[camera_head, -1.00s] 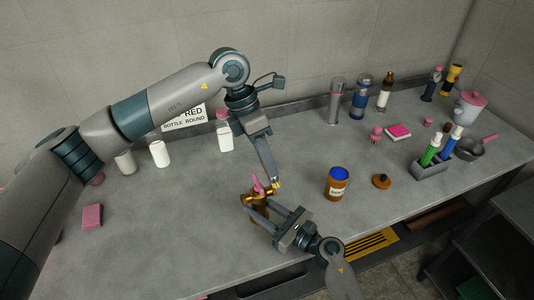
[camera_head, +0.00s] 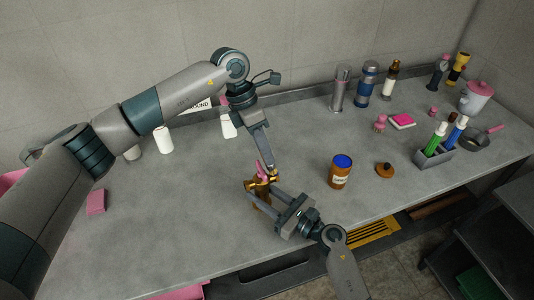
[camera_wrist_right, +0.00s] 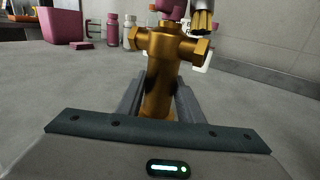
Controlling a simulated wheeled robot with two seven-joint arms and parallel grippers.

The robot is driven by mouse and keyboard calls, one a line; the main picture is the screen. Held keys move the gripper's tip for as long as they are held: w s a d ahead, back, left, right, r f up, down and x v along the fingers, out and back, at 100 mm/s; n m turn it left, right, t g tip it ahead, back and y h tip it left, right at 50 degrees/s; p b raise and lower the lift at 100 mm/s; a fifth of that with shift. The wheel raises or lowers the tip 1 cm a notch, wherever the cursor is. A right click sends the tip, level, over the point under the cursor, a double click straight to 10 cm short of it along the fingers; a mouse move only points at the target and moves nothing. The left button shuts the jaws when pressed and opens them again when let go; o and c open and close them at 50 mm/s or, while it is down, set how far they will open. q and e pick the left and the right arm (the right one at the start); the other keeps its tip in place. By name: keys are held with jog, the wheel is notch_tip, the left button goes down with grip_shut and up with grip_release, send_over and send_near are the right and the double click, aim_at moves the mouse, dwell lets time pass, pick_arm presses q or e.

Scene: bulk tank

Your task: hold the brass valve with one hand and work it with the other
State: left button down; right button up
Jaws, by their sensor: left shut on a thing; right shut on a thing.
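The brass valve (camera_head: 257,193) stands roughly upright near the front of the grey counter, with a pink part (camera_head: 262,170) on top. In the right wrist view the valve body (camera_wrist_right: 163,80) shows hex ends on both sides. My right gripper (camera_head: 263,196) is shut around the valve's lower body. My left gripper (camera_head: 271,170) comes down from above, close beside the pink part. I cannot tell whether this piece is joined to the valve.
An amber jar (camera_head: 340,173) with a blue top and a round brown lid (camera_head: 385,170) are to the right. White bottles (camera_head: 164,139) stand behind my left arm. A pink block (camera_head: 96,202) is at the left. The counter between block and valve is clear.

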pick_arm(q)
jog(key=s+d+r, duration=0.1)
jog(key=s+r, duration=0.2)
jog(key=r, duration=0.5)
jog(key=shift+s+d, duration=0.15)
jog(key=shift+s, duration=0.2)
dwell(0.3)
dwell(0.4)
pick_arm(e)
jog(key=o, duration=1.3)
jog(key=shift+d, duration=0.1)
jog(key=v, duration=1.2)
pick_arm(q)
jog(key=shift+d, duration=0.1)
